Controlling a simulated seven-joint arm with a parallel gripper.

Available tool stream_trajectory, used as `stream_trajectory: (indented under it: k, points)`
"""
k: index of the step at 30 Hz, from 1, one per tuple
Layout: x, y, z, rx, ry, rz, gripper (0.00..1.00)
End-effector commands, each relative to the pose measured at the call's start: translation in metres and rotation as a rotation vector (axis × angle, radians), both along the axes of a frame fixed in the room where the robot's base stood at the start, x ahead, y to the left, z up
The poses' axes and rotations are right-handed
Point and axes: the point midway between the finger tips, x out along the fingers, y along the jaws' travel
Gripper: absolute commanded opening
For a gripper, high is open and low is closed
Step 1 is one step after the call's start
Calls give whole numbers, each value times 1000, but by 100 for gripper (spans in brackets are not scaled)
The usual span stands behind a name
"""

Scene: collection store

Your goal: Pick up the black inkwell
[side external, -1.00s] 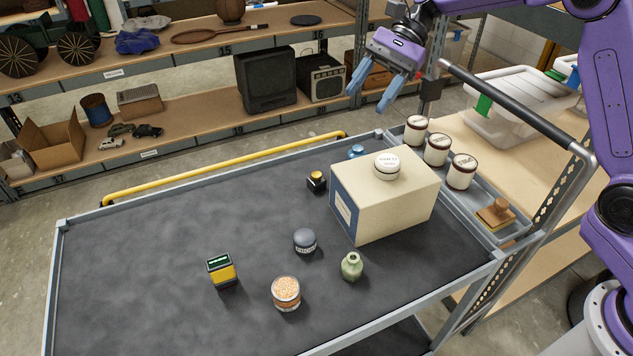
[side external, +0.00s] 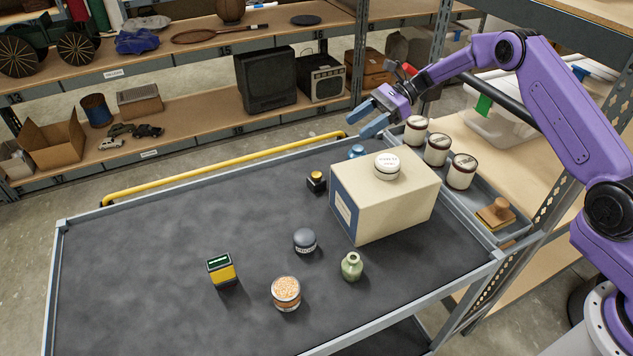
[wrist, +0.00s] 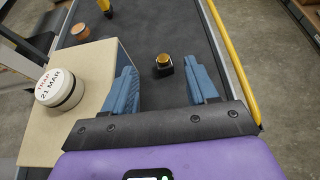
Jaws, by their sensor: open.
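The black inkwell (side external: 316,182), a small square black bottle with a gold-yellow cap, stands upright on the dark cart top just left of a cream box. In the wrist view the inkwell (wrist: 163,70) shows between and beyond my two blue fingers, with nothing touching it. My gripper (side external: 358,124) is open and empty. In the side view it is above the cart's far edge, up and to the right of the inkwell and behind the box.
The cream box (side external: 385,214) carries a white labelled jar (side external: 387,167) and stands close to the inkwell. A blue object (side external: 357,151) is partly hidden behind it. The cart's left is clear.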

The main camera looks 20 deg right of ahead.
Motion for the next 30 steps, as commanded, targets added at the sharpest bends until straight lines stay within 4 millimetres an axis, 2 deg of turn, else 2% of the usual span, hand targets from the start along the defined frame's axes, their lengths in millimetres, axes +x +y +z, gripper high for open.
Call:
stream_trajectory:
  k: [1,3,6,11,22,30]
  points:
    - [0,0,-16,0,4,-1,58]
    - [0,0,-30,1,2,-1,58]
    - [0,0,-43,1,-1,0,58]
    - [0,6,-50,0,-4,2,58]
    - [0,54,-74,0,-2,2,58]
    - [-2,68,-85,0,0,1,58]
